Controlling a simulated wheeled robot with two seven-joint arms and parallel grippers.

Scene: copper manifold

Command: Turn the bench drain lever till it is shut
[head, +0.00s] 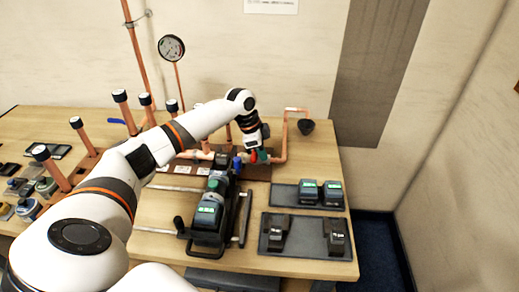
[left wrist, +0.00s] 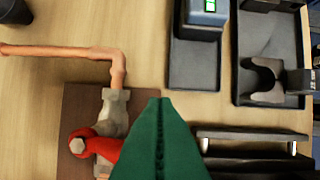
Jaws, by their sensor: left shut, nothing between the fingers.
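The drain valve has a red lever (left wrist: 106,148) with a grey hub nut and a grey body (left wrist: 115,112) joined to a bent copper pipe. In the head view the red lever (head: 253,156) shows small, partly covered by my left gripper (head: 262,156). My left gripper's green fingers (left wrist: 160,110) are closed together with nothing between them. In the wrist view they lie just right of the red lever and overlap its right end; I cannot tell whether they touch it. My right gripper is not in view.
A blue handle (head: 237,164) stands left of the red lever. The copper pipe (head: 285,135) rises and bends toward a black cup (head: 306,127). Grey trays (head: 270,196) hold devices at the right. A black clamp frame (head: 243,205) stands in front.

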